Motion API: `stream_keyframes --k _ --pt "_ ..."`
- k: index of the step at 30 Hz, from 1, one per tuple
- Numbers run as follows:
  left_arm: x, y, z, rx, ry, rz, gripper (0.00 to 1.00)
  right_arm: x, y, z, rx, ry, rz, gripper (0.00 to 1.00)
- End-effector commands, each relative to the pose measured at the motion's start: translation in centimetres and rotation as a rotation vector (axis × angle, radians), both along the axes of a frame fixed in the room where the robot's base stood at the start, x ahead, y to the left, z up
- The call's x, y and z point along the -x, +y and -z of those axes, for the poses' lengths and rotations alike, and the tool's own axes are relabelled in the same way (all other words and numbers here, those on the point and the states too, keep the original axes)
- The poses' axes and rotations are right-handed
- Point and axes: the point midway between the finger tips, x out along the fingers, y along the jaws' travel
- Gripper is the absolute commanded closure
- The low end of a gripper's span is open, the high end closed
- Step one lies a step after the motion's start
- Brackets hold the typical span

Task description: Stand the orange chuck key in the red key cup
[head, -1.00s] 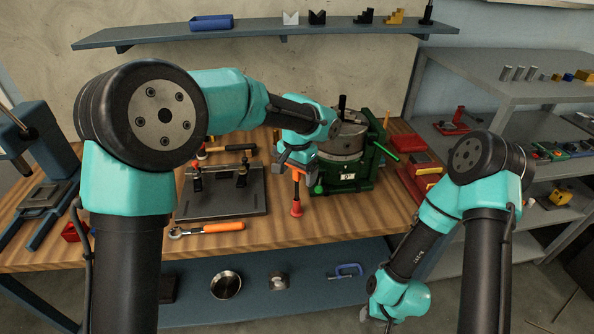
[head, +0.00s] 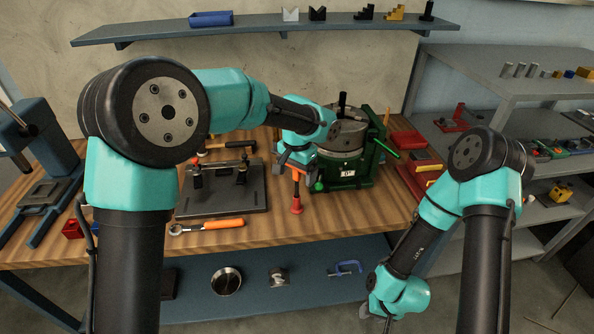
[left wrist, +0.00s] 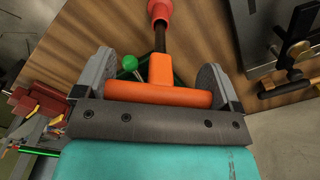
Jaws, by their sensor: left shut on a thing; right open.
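My left gripper (head: 297,165) is shut on the crossbar of the orange chuck key (left wrist: 160,72), near the bench's front, left of the green-based chuck. The key hangs upright, its dark shank pointing down. The red key cup (head: 297,207) stands on the bench directly below; it also shows at the top of the left wrist view (left wrist: 160,9). The shank's lower end meets the cup's mouth; I cannot tell how deep it goes. My right gripper (head: 376,314) is open, low in front of the bench, partly hidden by its own arm.
A round chuck on a green base (head: 345,165) with a green-tipped lever stands close on the right. A dark plate fixture (head: 225,198) lies to the left, with an orange-handled ratchet (head: 222,223) before it. A red block (head: 73,229) sits far left.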

Motion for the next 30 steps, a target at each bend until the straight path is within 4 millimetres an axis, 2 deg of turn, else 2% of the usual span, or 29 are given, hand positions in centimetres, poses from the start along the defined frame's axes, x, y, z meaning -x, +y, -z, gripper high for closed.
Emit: stream_keyframes --k 30 --pt "0.0 0.0 1.2 -0.001 -0.001 0.0 0.54 0.0 0.0 0.0 0.0 0.0 0.0 0.57"
